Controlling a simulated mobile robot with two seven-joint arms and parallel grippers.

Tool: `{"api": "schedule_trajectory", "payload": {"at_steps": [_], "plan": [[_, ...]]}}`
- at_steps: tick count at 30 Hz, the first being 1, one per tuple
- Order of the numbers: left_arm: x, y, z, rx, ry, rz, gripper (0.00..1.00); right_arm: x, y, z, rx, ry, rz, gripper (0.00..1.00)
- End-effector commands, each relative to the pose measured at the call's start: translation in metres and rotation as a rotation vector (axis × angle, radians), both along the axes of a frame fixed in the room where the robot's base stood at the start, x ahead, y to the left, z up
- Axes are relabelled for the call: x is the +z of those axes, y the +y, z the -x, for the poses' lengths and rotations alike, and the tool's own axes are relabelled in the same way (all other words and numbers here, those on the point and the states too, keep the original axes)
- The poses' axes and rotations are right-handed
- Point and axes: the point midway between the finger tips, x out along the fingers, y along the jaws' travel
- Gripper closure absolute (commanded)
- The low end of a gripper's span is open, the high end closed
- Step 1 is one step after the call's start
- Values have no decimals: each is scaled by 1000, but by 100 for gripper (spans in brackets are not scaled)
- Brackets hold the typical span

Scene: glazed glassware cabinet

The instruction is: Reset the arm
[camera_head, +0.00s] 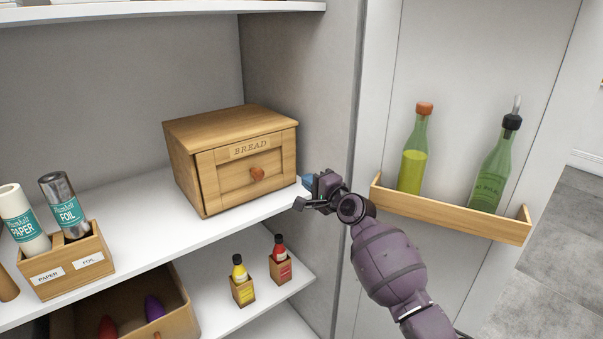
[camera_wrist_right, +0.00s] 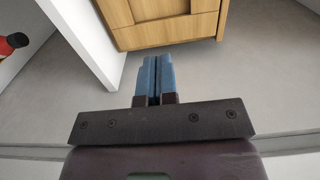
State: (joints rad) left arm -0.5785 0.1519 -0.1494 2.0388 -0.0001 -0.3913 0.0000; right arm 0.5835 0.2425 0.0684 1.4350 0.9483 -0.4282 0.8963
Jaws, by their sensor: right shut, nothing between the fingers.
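My right gripper (camera_head: 307,190) is in front of the open cabinet, beside the front right corner of the wooden bread box (camera_head: 228,160). In the right wrist view its blue fingers (camera_wrist_right: 155,82) are together with nothing between them. The box's lower front edge (camera_wrist_right: 168,30) shows just beyond the fingertips, apart from them as far as I can tell. The bread box door with its round knob is closed. My left gripper is not in either view.
The open cabinet door (camera_head: 390,90) stands right of my arm; its wooden rack (camera_head: 450,215) holds two green bottles. Paper and foil rolls stand in a wooden holder (camera_head: 65,265) at left. Yellow (camera_head: 241,280) and red (camera_head: 280,260) bottles stand on the lower shelf, near a wooden bin (camera_head: 180,310).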

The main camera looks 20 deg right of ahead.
Motion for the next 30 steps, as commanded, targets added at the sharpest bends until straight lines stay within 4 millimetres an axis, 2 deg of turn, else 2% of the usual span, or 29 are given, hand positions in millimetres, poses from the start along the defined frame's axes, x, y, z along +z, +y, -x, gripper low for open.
{"api": "schedule_trajectory", "payload": {"at_steps": [6, 16, 20, 25, 30], "plan": [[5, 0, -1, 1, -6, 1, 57, 0, -6, 17, 0, 0, 0, 100], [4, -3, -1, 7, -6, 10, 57, -1, -8, 20, -2, -23, 67, 100], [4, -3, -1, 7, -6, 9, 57, 4, -10, 20, -22, -84, 232, 100], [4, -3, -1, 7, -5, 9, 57, 26, -3, 26, -54, -206, 517, 100], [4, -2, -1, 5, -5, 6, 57, 15, 1, 47, -84, -277, 800, 100]]}}
